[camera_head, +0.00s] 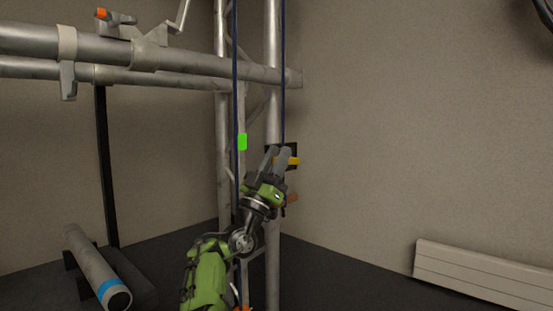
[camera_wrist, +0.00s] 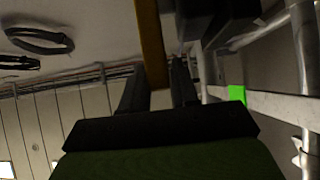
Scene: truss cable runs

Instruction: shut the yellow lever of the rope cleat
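The rope cleat (camera_head: 293,148) is a small dark block on the right-hand truss upright in the head view, partly hidden behind my gripper. Its yellow lever (camera_head: 293,161) sticks out to the right, just beyond my fingers. In the wrist view the yellow lever (camera_wrist: 150,40) comes down from the top edge, and its end lies in the gap between my fingers. My gripper (camera_head: 278,154) is at the cleat with its two fingers apart. In the wrist view my gripper (camera_wrist: 161,75) shows a clear gap between the lever and the right finger; contact with the left finger cannot be told.
Dark blue rope (camera_head: 283,70) runs down to the cleat. Another rope (camera_head: 235,90) with a green tag (camera_head: 242,141) hangs left of it. Steel truss tubes (camera_head: 180,65) cross at upper left. An orange-brown handle (camera_head: 291,198) sits below the cleat. Space right of the upright is clear.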

